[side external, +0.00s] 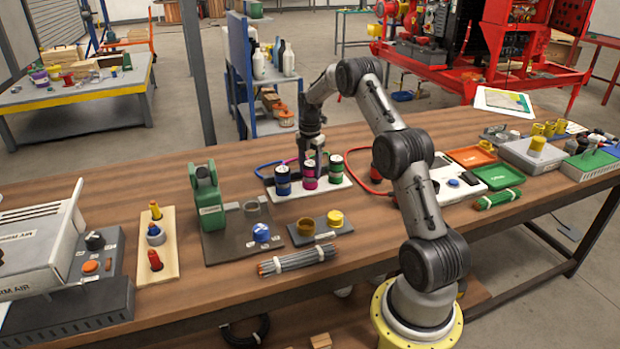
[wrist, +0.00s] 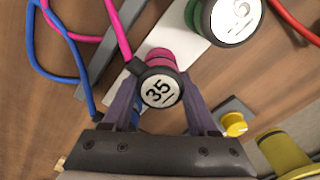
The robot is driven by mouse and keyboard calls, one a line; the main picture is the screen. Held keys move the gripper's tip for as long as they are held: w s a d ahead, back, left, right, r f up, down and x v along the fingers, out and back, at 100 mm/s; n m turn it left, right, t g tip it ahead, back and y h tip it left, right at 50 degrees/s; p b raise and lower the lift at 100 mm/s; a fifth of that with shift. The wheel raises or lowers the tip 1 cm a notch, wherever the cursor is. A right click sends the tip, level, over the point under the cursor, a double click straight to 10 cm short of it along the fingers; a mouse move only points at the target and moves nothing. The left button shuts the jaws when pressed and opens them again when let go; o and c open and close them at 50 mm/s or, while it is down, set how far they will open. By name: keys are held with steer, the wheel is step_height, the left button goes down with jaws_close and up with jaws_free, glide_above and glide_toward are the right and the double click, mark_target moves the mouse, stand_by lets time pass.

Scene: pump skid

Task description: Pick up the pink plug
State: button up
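The pink plug (side external: 309,176) stands upright between a blue plug (side external: 282,181) and a green plug (side external: 336,168) on a white plate (side external: 318,188). In the wrist view the pink plug (wrist: 160,88) shows a round white top marked 35, with a black rim and pink body. My gripper (side external: 311,158) is right above it, pointing down. In the wrist view my gripper (wrist: 160,100) is open, with one finger on each side of the plug's top. Whether the fingers touch it is unclear. The blue plug is mostly hidden by my gripper there.
Pink and blue cables (wrist: 70,60) run behind the plugs, and a red cable (side external: 362,175) lies to the right. The green plug (wrist: 228,18) is close by. A grey block with a yellow cap (side external: 335,218) and a green stand (side external: 207,195) are nearer the front.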

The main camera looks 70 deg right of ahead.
jaws_close()
steer(key=shift+r, duration=0.15)
steer(key=shift+r, duration=0.25)
step_height(320, 180, up, 3)
steer(key=shift+s+a+r, duration=0.1)
steer(key=shift+s, duration=0.05)
steer(key=s+a+r, duration=0.9)
steer(key=shift+s+a, duration=0.25)
steer(key=shift+s, duration=0.15)
